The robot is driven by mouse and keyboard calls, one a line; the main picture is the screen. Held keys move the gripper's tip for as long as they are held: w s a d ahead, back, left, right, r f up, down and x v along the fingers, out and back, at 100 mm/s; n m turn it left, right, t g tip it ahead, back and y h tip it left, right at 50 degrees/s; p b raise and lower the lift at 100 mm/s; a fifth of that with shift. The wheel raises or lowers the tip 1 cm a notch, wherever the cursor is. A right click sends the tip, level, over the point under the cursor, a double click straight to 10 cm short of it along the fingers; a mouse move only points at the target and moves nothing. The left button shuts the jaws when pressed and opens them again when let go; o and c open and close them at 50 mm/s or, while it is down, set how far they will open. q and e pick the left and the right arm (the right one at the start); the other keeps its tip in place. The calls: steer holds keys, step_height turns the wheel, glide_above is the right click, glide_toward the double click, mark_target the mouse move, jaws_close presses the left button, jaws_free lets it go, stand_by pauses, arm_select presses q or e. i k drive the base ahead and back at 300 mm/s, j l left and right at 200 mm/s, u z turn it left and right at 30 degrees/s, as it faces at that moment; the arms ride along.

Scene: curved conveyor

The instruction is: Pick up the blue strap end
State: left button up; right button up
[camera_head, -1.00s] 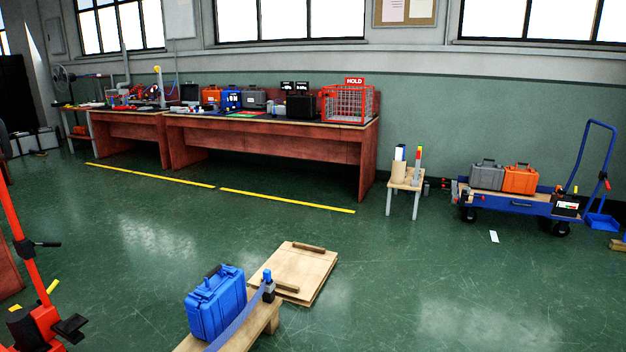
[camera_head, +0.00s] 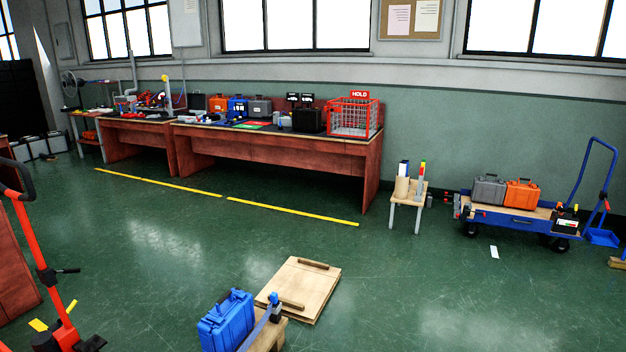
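A blue strap (camera_head: 259,327) runs beside a blue hard case (camera_head: 227,321) at the bottom of the head view. The strap's upper end (camera_head: 274,299) is a small blue piece with a dark part below it, at the corner of a low wooden stand (camera_head: 272,337). The case sits upright on the stand, which is cut off by the bottom edge. Neither of my grippers shows in the view.
A wooden panel (camera_head: 304,288) with two battens lies on the floor behind the stand. A red-orange wheeled frame (camera_head: 36,252) stands at the left. A small stool (camera_head: 408,190) and a blue cart (camera_head: 515,222) with two cases stand at the right. The floor between is clear.

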mark_target(274, 297)
steer(key=u, duration=1.15)
steer(key=i+l+z, duration=0.1)
steer(key=l, duration=0.35)
steer(key=i+l+z, duration=0.1)
steer(key=i+l, duration=0.25)
steer(key=i+l+z, duration=0.1)
steer(key=i+l, duration=0.15)
steer(key=l, duration=0.25)
steer(key=i+l+z, duration=0.1)
steer(key=i+l, duration=0.15)
steer(key=l, duration=0.15)
steer(key=i+l, duration=0.15)
steer(key=l, duration=0.15)
steer(key=i+l+u, duration=0.15)
steer(key=l, duration=0.2)
steer(key=i+l, duration=0.2)
steer(key=i+l+u, duration=0.1)
steer(key=l, duration=0.35)
steer(key=i+l+u, duration=0.1)
steer(key=l, duration=0.25)
steer(key=i, duration=0.05)
